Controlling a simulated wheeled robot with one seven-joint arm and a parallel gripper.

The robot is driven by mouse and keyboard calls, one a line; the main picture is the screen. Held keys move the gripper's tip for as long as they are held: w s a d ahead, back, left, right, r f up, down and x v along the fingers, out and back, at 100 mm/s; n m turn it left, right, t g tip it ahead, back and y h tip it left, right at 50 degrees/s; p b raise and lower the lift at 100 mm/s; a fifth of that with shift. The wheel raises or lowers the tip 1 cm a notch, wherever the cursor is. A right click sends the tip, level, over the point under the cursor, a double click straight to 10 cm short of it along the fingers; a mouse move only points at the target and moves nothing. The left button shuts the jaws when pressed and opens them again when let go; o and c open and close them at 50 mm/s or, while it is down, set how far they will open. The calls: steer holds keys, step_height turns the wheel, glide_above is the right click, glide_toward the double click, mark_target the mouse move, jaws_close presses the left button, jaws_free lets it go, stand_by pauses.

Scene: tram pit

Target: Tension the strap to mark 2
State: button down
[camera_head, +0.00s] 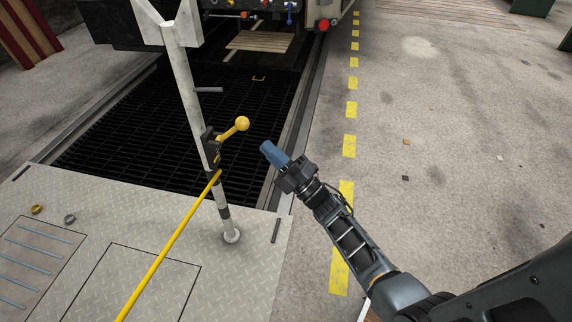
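A yellow strap (165,252) runs taut from the bottom left up to a dark ratchet (212,149) on a white post (190,92). The ratchet has a yellow lever with a round yellow knob (242,124) pointing up and to the right. My gripper (268,148) is to the right of the post, a little right of and below the knob, and looks apart from it. Its blue fingers point up-left; I cannot see whether they are apart or together. Mark 2 cannot be made out.
The post stands on a checker-plate floor (255,265) beside a dark grated pit (130,120). A grey peg (208,90) sticks out from the post above the ratchet. Yellow dashes (349,146) line the concrete at right. A tram underside (270,12) is at the back.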

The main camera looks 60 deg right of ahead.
mark_target(241, 124)
steer(key=shift+x, duration=2.45)
steer(key=shift+r, duration=0.1)
steer(key=r+g+p, duration=0.1)
steer(key=p, duration=0.1)
steer(key=r+n+p, duration=0.1)
steer(key=p, duration=0.2)
steer(key=shift+w+a+r+g+y+p, duration=0.2)
steer(key=shift+w+r+g+y+p, duration=0.15)
steer(key=shift+w+g+y, duration=0.05)
steer(key=p, duration=0.2)
steer(key=w+r+g+p, duration=0.1)
steer(key=p, duration=0.1)
steer(key=r+n+g+p, duration=0.1)
steer(key=p, duration=0.1)
steer(key=shift+w+a+r+p, duration=0.15)
steer(key=shift+w+a+p, duration=0.15)
steer(key=shift+p, duration=0.1)
steer(key=w+r+g+p, duration=0.1)
steer(key=p, duration=0.2)
steer(key=shift+a+n+g, duration=0.1)
steer(key=shift+n+g, duration=0.2)
steer(key=p, duration=0.1)
steer(key=w+g+p, duration=0.1)
steer(key=p, duration=0.1)
steer(key=shift+a+r+g, duration=0.15)
steer(key=shift+a+g, duration=0.1)
steer(key=shift+g, duration=0.05)
steer(key=shift+w+a+r+p, duration=0.1)
steer(key=shift+w+a+p, duration=0.1)
steer(key=shift+w+p, duration=0.55)
